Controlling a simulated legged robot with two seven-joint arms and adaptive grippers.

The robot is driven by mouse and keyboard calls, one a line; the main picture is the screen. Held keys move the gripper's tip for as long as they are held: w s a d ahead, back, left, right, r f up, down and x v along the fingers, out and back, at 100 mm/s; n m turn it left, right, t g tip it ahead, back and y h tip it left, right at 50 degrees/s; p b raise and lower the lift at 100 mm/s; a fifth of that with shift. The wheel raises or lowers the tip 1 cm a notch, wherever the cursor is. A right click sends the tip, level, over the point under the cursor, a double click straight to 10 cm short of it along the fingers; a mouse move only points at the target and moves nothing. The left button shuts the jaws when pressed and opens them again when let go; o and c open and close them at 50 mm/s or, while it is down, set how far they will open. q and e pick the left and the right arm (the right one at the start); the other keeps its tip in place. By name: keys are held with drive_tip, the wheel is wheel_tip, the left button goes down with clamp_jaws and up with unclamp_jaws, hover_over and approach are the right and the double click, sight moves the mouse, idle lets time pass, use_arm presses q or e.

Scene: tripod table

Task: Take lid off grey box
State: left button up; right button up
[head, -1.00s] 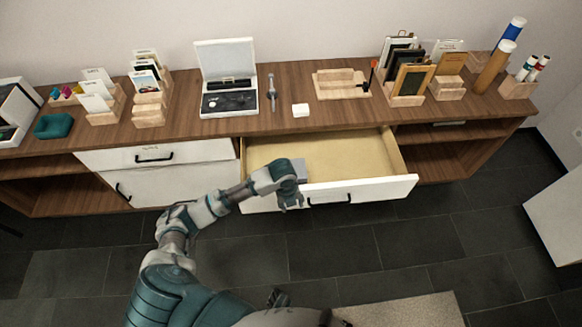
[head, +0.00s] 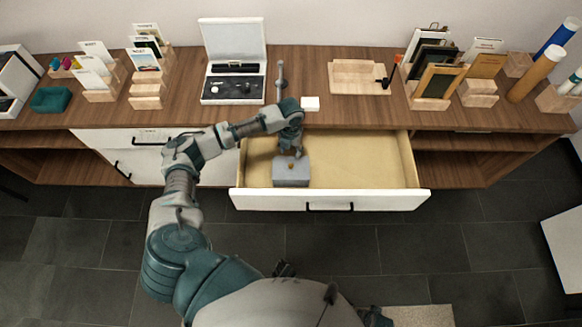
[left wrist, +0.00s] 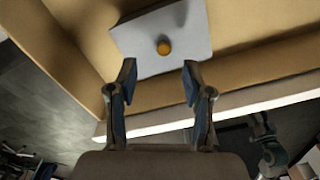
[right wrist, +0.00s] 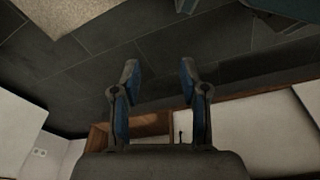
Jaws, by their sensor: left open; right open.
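The grey box (head: 291,174) sits in the front left part of the open drawer. Its lid (left wrist: 190,40) is on, with a small round brass-coloured knob (left wrist: 164,47) in the middle; the knob also shows in the head view (head: 291,165). My left gripper (head: 292,150) is open and empty, pointing down just behind and above the box. In the left wrist view its fingertips (left wrist: 158,78) are apart, with the knob ahead of the gap between them. My right gripper (right wrist: 158,78) is open and empty over the dark floor.
The drawer (head: 365,165) is pulled out, and its right side is empty. Its white front (head: 385,203) has a black handle. On the wooden counter (head: 335,110) stand an open case (head: 233,90), a white block (head: 310,103) and card holders (head: 148,90).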

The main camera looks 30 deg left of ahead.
sight(290, 165)
use_arm(q)
wheel_tip(290, 165, down, 2)
drive_tip(key=shift+f, duration=0.25)
drive_tip(key=shift+d+f, duration=0.1)
drive_tip(key=shift+d, duration=0.15)
drive_tip(key=f, duration=0.3)
drive_tip(key=s+f+b, duration=0.1)
drive_tip(key=shift+d+f, duration=0.25)
drive_tip(key=shift+d, duration=0.15)
drive_tip(key=shift+a+f, duration=0.1)
drive_tip(key=shift+f, duration=0.15)
drive_tip(key=shift+a+f, duration=0.1)
drive_tip(key=shift+a, duration=0.3)
drive_tip(key=shift+c, duration=0.5)
drive_tip(key=c, duration=0.8)
drive_tip(key=shift+d, duration=0.4)
clamp_jaws()
use_arm(e)
drive_tip(key=r, duration=0.2)
drive_tip(key=w+r, duration=0.1)
drive_tip(key=shift+w+d+r, duration=0.1)
drive_tip(key=shift+d+r, duration=0.15)
drive_tip(key=shift+d, duration=0.05)
